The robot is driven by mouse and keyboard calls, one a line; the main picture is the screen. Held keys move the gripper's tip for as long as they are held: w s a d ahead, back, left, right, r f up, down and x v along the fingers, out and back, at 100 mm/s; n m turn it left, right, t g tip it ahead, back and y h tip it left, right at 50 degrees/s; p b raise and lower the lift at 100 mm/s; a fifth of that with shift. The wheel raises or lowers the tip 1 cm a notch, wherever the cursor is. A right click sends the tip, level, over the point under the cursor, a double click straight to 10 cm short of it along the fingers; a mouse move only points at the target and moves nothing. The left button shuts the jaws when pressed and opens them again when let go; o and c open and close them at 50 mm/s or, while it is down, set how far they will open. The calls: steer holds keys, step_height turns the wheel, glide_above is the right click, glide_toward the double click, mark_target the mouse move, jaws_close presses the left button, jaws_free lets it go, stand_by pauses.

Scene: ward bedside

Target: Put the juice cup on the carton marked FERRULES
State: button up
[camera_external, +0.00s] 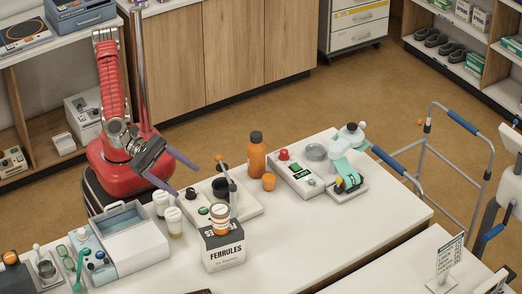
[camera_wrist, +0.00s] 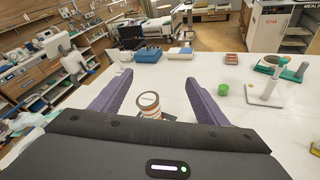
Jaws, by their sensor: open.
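The carton marked FERRULES (camera_external: 223,254) stands on the white table near its front edge. An orange-and-white banded cup (camera_external: 220,219), which looks like the juice cup, stands upright on its top. In the wrist view this cup (camera_wrist: 149,104) shows between my fingers but nearer my wrist, and the carton is mostly hidden beneath it. My gripper (camera_external: 187,180) is open and empty, up and to the left of the carton in the external view; its purple fingers (camera_wrist: 159,77) are spread wide in the wrist view. Nothing is held.
Two pale lidded cups (camera_external: 174,222) stand left of the carton. The table's right front is clear.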

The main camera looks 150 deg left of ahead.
steer(key=s+d+r+m+t+h, duration=0.25)
steer(key=s+r+m+h, duration=0.3)
steer(key=m, duration=0.65)
steer(key=s+d+f+m+g+h, duration=0.3)
steer(key=s+m+h, duration=0.1)
steer(key=s+m, duration=0.65)
steer(key=s+a+f+m+g+y, duration=0.1)
steer(key=s+a+f+m+g, duration=0.1)
steer(key=s, duration=0.6)
steer(key=s+a+f+m+g+y, duration=0.1)
steer(key=s+a+f+m+g, duration=0.2)
steer(key=s+a+f+m, duration=0.2)
steer(key=s+a+f+m+g+y, duration=0.1)
steer(key=s+a+f+m+g, duration=0.1)
steer(key=s+f+m, duration=0.5)
steer(key=s+a+f, duration=0.1)
steer(key=s, duration=0.3)
steer(key=shift+s+a+f+g, duration=0.15)
steer(key=shift+a+f+g, duration=0.05)
steer(key=shift+f+g, duration=0.2)
